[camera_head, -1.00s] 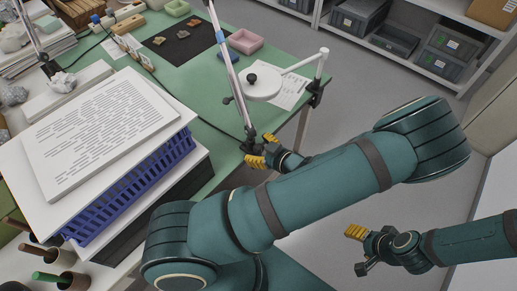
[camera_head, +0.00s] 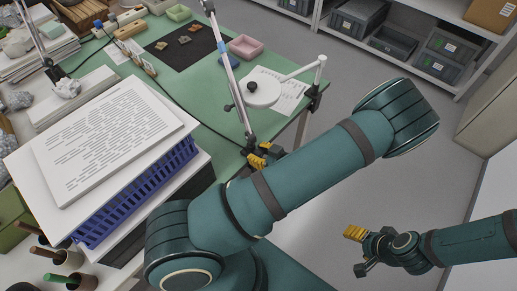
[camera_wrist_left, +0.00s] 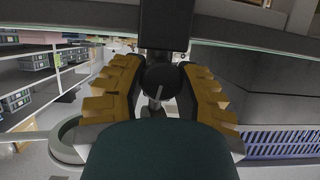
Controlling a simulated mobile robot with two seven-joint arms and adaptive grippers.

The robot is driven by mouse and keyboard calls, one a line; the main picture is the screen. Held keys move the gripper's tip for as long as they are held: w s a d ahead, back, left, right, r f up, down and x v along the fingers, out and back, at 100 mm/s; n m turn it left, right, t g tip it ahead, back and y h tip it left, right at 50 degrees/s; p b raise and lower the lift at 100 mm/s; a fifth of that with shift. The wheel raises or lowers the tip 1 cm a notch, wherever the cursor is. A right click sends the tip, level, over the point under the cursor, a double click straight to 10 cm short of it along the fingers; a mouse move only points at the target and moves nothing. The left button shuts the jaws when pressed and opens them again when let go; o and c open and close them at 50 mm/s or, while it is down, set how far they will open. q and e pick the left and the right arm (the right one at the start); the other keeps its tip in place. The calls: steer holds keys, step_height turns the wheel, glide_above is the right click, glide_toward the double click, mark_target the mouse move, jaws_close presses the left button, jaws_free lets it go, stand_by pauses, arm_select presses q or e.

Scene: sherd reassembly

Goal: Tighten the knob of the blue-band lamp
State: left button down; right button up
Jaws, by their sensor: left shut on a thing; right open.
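The blue-band lamp (camera_head: 229,70) is a slim pale pole with a blue band (camera_head: 220,37), running down to a dark joint near the green table's edge. My left gripper (camera_head: 262,155) is at this lower joint, its yellow fingers close together. In the left wrist view, the dark round knob (camera_wrist_left: 160,82) with a pale line on it sits between the yellow fingers, which are shut on it. In the head view the gripper hides the knob. My right gripper (camera_head: 358,250) is open and empty, over the floor at the lower right.
Pink tray (camera_head: 245,46) and sherds lie on the table (camera_head: 205,100). Floor at right is clear.

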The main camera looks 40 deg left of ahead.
stand_by(0.4)
arm_select(q)
steer(key=c, duration=0.6)
jaws_free()
steer(key=v, duration=1.2)
steer(key=shift+w, duration=0.1)
